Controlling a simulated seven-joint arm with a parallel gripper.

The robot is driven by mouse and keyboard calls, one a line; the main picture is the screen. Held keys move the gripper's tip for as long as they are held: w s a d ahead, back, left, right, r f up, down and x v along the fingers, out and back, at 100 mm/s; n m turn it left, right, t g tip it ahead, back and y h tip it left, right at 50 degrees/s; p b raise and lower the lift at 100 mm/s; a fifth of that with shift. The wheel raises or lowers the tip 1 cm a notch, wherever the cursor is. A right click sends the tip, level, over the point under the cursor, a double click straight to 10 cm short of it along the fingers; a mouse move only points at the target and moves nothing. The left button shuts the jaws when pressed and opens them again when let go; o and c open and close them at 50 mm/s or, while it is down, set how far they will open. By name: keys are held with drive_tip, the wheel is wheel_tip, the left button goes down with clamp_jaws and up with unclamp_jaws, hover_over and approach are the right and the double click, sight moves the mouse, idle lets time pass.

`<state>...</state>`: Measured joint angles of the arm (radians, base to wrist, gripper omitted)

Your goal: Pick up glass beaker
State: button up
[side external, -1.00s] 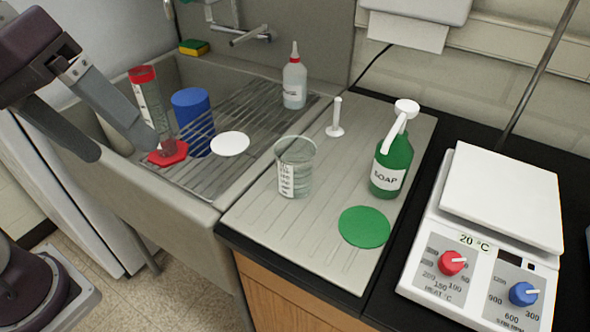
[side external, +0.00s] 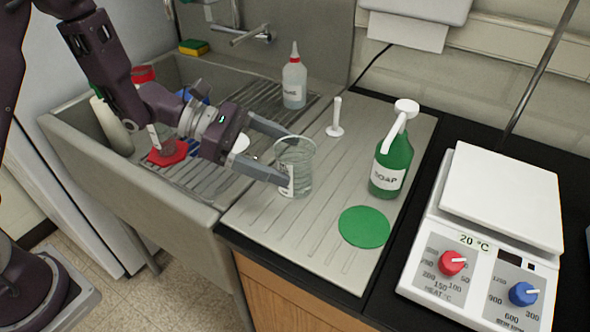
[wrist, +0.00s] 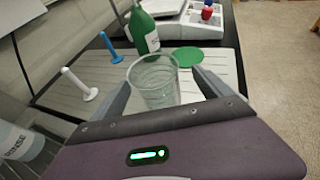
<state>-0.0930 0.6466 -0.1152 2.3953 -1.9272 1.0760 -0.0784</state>
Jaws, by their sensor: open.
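The clear glass beaker (side external: 301,168) stands upright on the grey ribbed drainboard (side external: 285,232) beside the sink. My gripper (side external: 287,158) is open, low over the board, with one finger on each side of the beaker. In the wrist view the beaker (wrist: 154,82) sits between the two open fingers (wrist: 160,90). I cannot tell whether either finger touches the glass. Its lower part is partly hidden by the gripper body in the wrist view.
A green soap bottle (side external: 392,165) and a green disc (side external: 364,227) are right of the beaker. A white peg (side external: 336,118) stands behind it. A hotplate (side external: 485,235) is farther right. The sink with its rack (side external: 262,100) and a rinse bottle (side external: 294,82) lies behind and left.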

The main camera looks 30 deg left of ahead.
sight(310, 163)
drive_tip(key=x, duration=0.6)
drive_tip(key=shift+w+a+f, duration=0.1)
drive_tip(key=shift+w+f, duration=0.05)
drive_tip(key=shift+w, duration=0.2)
drive_tip(key=c, duration=1.4)
drive_tip(key=shift+c, duration=0.7)
